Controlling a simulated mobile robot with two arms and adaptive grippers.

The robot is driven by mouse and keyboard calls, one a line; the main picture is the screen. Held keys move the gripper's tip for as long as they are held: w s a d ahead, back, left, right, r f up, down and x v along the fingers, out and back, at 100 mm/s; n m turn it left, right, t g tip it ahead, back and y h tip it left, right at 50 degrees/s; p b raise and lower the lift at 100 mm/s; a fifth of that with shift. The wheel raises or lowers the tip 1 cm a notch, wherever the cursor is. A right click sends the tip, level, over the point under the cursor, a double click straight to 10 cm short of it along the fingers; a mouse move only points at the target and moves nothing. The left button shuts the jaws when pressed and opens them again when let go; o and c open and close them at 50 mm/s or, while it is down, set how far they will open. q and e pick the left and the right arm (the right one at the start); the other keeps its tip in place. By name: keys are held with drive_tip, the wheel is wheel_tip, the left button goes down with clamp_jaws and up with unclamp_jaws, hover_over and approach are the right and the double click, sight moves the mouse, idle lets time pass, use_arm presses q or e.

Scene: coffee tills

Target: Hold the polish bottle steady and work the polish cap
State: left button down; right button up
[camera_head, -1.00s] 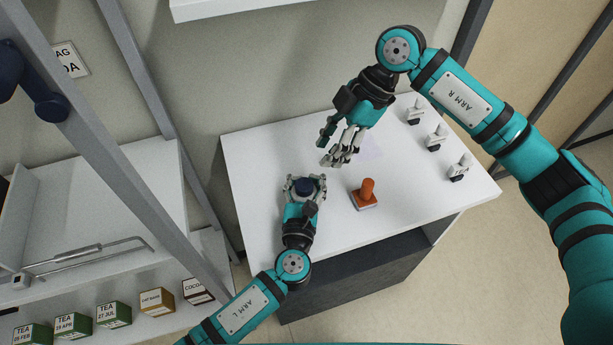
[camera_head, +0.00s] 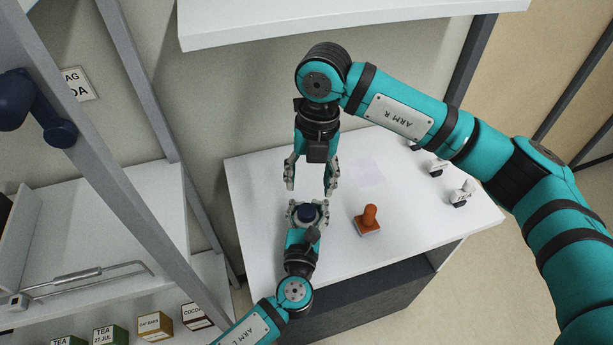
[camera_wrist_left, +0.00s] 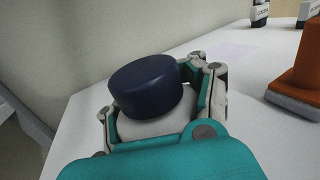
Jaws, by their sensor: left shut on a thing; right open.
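The polish bottle stands upright on the white table, with its dark blue polish cap (camera_head: 307,213) on top. My left gripper (camera_head: 308,217) is shut around the bottle from the near side. In the left wrist view the cap (camera_wrist_left: 146,86) sits on the pale bottle (camera_wrist_left: 155,124) between the fingers of my left gripper (camera_wrist_left: 160,105). Most of the bottle's body is hidden by the gripper. My right gripper (camera_head: 310,190) is open and empty, with its fingers pointing down just beyond the cap and apart from it.
An orange stamp (camera_head: 368,221) stands on the white table (camera_head: 420,225) right of the bottle. Several small white items (camera_head: 462,193) stand at the table's right side, partly behind my right arm. A pale sheet (camera_head: 366,171) lies behind the stamp. A white shelf (camera_head: 340,22) hangs above the back.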

sight(307, 210)
drive_tip(key=n, duration=0.1)
drive_tip(key=n+h, duration=0.1)
drive_tip(key=n, duration=0.1)
drive_tip(key=shift+s+a+r+t, duration=0.1)
drive_tip(key=shift+s+a+t, duration=0.05)
drive_tip(key=shift+a+t, duration=0.15)
drive_tip(key=shift+f, duration=0.2)
wheel_tip(307, 210, down, 8)
drive_tip(key=shift+f, duration=0.2)
drive_tip(key=c, duration=0.8)
drive_tip(key=o, duration=0.8)
